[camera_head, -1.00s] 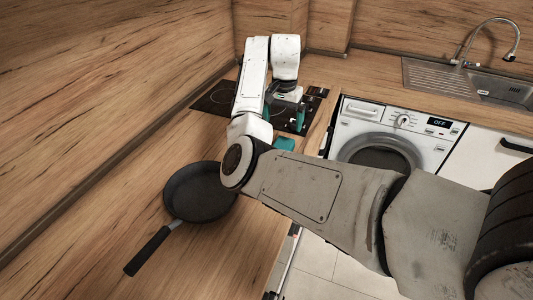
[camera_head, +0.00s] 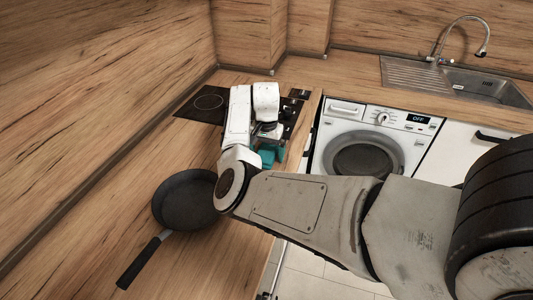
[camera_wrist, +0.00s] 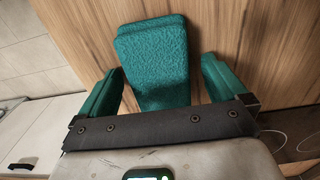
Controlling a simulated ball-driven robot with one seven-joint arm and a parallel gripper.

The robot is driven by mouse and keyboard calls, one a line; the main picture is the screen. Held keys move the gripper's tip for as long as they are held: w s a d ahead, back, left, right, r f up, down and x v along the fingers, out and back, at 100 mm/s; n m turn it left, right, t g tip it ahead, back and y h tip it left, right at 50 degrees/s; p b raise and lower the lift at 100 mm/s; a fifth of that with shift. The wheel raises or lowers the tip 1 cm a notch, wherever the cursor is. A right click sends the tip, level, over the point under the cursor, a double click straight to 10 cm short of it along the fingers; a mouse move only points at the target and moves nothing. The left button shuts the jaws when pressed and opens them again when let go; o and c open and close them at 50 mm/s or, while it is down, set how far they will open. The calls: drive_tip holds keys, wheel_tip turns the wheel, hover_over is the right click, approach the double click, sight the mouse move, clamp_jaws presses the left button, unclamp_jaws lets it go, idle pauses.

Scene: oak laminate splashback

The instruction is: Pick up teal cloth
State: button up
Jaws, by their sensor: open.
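The teal cloth (camera_wrist: 155,55) is a folded, textured pad lying on the wooden counter, in the upper middle of the wrist view. My gripper (camera_wrist: 161,72) is open, with one teal finger on each side of the cloth's near part. The cloth reaches past the fingertips, and its near end goes down toward the dark palm bar. I cannot tell whether the fingers touch it. In the head view my gripper (camera_head: 267,151) is low over the counter near its front edge; teal fingers and cloth blend together there.
A black frying pan (camera_head: 187,200) lies on the counter left of my arm. The dark cooktop (camera_head: 204,104) is behind my gripper. A washing machine (camera_head: 362,150) and sink (camera_head: 480,84) are to the right. The counter (camera_head: 120,200) left of the pan is clear.

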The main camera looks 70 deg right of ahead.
sight(266, 150)
drive_tip(key=c, duration=1.1)
drive_tip(key=shift+o, duration=0.2)
drive_tip(key=shift+r, duration=0.2)
drive_tip(key=shift+r, duration=0.2)
wheel_tip(266, 150, up, 2)
drive_tip(key=shift+r+b, duration=0.2)
drive_tip(key=shift+b, duration=0.5)
drive_tip(key=s+a+r+p, duration=0.1)
drive_tip(key=s+a+r, duration=0.8)
drive_tip(key=s+r, duration=0.1)
drive_tip(key=shift+s, duration=0.35)
